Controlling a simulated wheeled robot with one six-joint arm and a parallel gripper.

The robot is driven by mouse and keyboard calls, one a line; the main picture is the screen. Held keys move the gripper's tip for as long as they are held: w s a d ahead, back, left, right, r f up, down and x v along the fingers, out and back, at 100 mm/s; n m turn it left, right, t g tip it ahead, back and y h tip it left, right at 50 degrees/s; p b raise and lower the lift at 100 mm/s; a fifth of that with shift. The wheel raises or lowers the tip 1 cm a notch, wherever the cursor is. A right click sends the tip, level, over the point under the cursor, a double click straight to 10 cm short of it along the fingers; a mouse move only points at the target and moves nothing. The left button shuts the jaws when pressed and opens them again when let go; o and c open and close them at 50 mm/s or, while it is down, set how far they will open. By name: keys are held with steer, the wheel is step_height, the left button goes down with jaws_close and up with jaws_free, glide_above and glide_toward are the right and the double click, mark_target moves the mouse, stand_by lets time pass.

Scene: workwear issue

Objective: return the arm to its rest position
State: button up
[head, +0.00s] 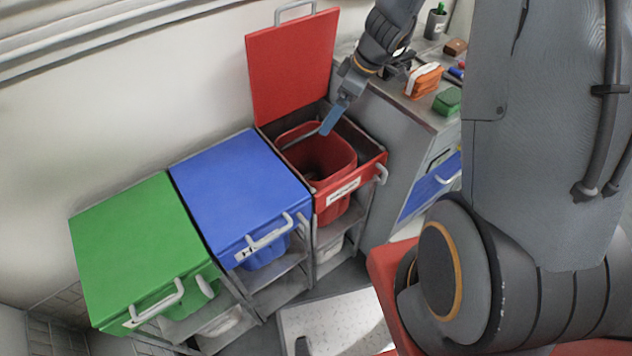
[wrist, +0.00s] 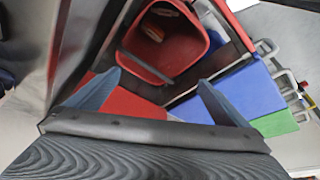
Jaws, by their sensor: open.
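My gripper (head: 335,112) is above the open red bin (head: 325,158) in the head view, its blue fingertips pointing down toward the bin's opening. In the wrist view my gripper (wrist: 150,100) has its two blue fingers wide apart with nothing between them. The red bin (wrist: 200,30) lies beyond the fingers there, and something small and orange-brown (wrist: 155,30) shows inside it. My arm reaches out from the upper right of the head view.
The red lid (head: 292,65) stands raised behind the bin. Blue (head: 240,185) and green (head: 140,240) lids are shut to the left. A grey counter (head: 400,100) on the right holds an orange bundle (head: 423,82), a green item (head: 447,101) and a pen cup (head: 436,22).

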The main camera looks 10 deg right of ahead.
steer(key=shift+s+d+r, duration=0.15)
steer(key=shift+d+r, duration=0.05)
steer(key=shift+r, duration=0.5)
steer(key=s+r+m+h, duration=0.1)
steer(key=s+r+m, duration=0.1)
steer(key=s, duration=0.4)
steer(key=s+a+r+m+h, duration=0.1)
steer(key=s+r+m, duration=0.2)
steer(key=s+m, duration=0.2)
steer(key=s+a+r+m+g+h, duration=0.1)
steer(key=s+r+m, duration=0.1)
steer(key=s+m, duration=0.2)
steer(key=shift+s+a+r+h, duration=0.25)
steer(key=shift+s+h, duration=0.15)
steer(key=shift+s, duration=1.3)
